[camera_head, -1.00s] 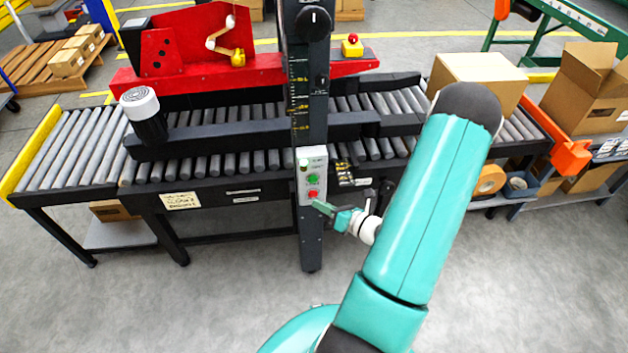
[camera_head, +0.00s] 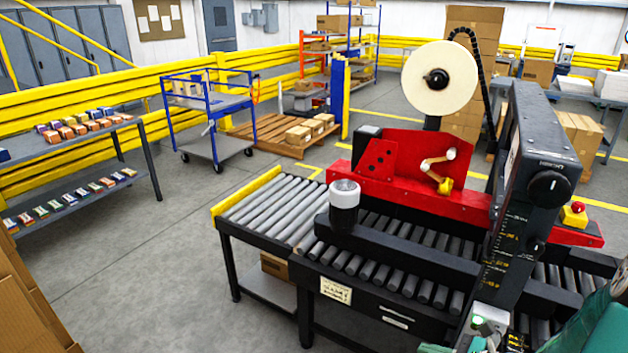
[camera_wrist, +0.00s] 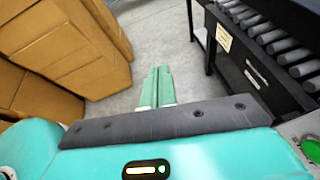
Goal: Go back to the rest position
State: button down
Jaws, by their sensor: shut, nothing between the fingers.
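My gripper (camera_wrist: 157,88) shows in the wrist view with its two teal fingers together and nothing between them. It points over bare grey floor, between stacked cartons on the left and the conveyor's dark frame on the right. In the head view my teal arm shows only at the bottom right corner. A small teal piece at the bottom edge there may be the gripper, but I cannot tell. The control panel (camera_head: 481,322) with a green button is at the bottom of the black column (camera_head: 515,215). A green button also shows at the wrist view's right edge.
The roller conveyor (camera_head: 270,212) with the red taping machine (camera_head: 385,165) stands close on the right. Brown cartons (camera_wrist: 60,45) stand at the left. A shelf (camera_head: 75,140) and a blue cart (camera_head: 207,103) are farther back. Open floor (camera_head: 170,260) lies between.

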jog(key=s+a+r+n+g+h, duration=0.1)
jog(key=s+a+r+n+h, duration=0.2)
jog(key=r+n, duration=0.4)
jog(key=s+a+r+n+g+h, duration=0.1)
jog(key=s+a+r+n+h, duration=0.2)
jog(key=n, duration=0.8)
jog(key=s+a+r+n+g+h, duration=0.1)
jog(key=s+a+r+n+h, duration=0.3)
jog(key=a+r+n, duration=0.3)
notch_tip(320, 180, up, 4)
jog(key=shift+n+g, duration=0.3)
jog(key=shift+n, duration=0.8)
jog(key=shift+s+d, duration=0.1)
jog(key=shift+d, duration=0.2)
